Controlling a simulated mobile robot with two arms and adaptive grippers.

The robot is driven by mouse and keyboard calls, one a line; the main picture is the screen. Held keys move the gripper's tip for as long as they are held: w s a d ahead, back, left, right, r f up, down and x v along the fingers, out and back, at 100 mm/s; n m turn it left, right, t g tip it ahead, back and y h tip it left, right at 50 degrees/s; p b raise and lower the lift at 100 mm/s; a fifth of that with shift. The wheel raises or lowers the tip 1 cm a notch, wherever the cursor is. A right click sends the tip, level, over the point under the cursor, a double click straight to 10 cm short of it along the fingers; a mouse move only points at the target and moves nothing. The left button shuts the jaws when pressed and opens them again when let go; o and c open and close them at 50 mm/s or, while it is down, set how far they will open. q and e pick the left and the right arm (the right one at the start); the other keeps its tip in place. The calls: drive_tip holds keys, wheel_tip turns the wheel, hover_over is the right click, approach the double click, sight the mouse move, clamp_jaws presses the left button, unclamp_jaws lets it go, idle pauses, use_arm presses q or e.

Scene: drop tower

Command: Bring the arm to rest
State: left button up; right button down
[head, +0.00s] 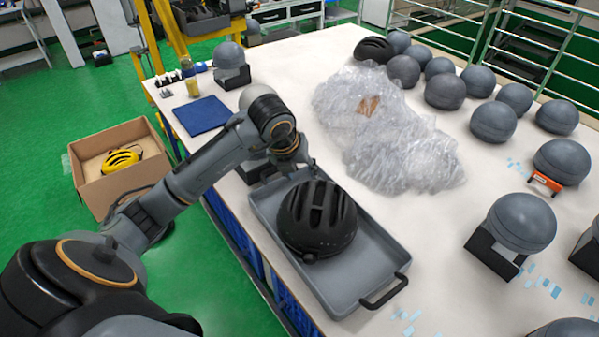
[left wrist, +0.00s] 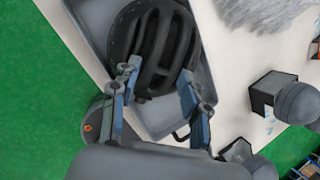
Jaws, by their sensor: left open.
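A black helmet (head: 317,218) sits in a grey tray (head: 348,297) on the white table. My left arm reaches in from the left, and my left gripper (head: 292,160) is over the far end of the tray, just behind the helmet. In the left wrist view the two fingers of my left gripper (left wrist: 160,92) are spread apart with the helmet (left wrist: 155,45) beyond them. I cannot tell whether a finger touches the helmet. The tray also shows in the left wrist view (left wrist: 90,22). My right gripper is not in view.
A heap of clear plastic wrap (head: 385,130) lies right of the tray. Several grey dome forms (head: 524,222) stand along the right side. A blue cloth (head: 202,115) lies at the left edge. A cardboard box (head: 105,185) with a yellow helmet (head: 121,160) stands on the green floor.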

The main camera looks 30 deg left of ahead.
use_arm(q)
drive_tip(key=shift+s+r, duration=0.2)
drive_tip(key=shift+r, duration=0.1)
idle(0.4)
